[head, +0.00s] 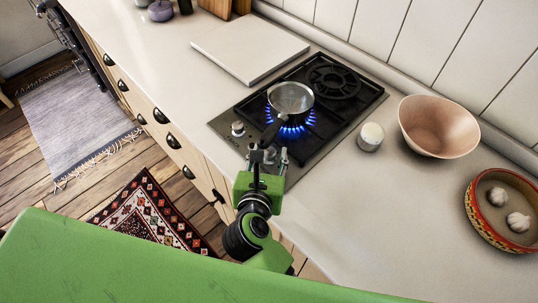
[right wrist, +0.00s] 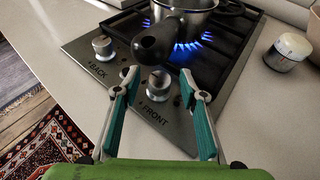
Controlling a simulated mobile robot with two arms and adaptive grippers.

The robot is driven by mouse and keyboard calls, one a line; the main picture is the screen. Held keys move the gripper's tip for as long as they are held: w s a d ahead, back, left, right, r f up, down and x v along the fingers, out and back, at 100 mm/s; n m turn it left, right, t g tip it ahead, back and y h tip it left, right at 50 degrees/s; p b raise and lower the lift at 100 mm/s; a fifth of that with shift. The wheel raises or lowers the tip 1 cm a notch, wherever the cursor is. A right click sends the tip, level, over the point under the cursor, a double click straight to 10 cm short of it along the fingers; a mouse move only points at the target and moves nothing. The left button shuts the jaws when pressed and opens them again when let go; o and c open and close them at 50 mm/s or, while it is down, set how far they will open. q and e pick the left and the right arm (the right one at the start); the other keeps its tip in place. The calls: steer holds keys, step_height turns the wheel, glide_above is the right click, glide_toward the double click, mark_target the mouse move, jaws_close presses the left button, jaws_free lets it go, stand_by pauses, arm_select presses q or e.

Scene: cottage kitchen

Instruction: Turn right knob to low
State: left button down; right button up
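The right knob (right wrist: 158,82), above the word FRONT, is a silver knob on the stove's front panel. My right gripper (right wrist: 159,73) is open, with one finger on each side of this knob; I cannot tell whether they touch it. In the head view the right gripper (head: 268,156) largely hides this knob. The left knob (right wrist: 103,47), labelled BACK, stands to its left and also shows in the head view (head: 238,129). Blue flames (head: 291,131) burn under a saucepan (head: 291,98) on the front burner. My left gripper is out of view.
The saucepan's dark handle (right wrist: 157,42) reaches over the panel, just above the right knob. A white-lidded jar (head: 370,137), a pinkish bowl (head: 437,127) and a basket with garlic (head: 503,212) stand right of the stove. A white board (head: 250,48) lies left of it.

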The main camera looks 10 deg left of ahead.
jaws_close()
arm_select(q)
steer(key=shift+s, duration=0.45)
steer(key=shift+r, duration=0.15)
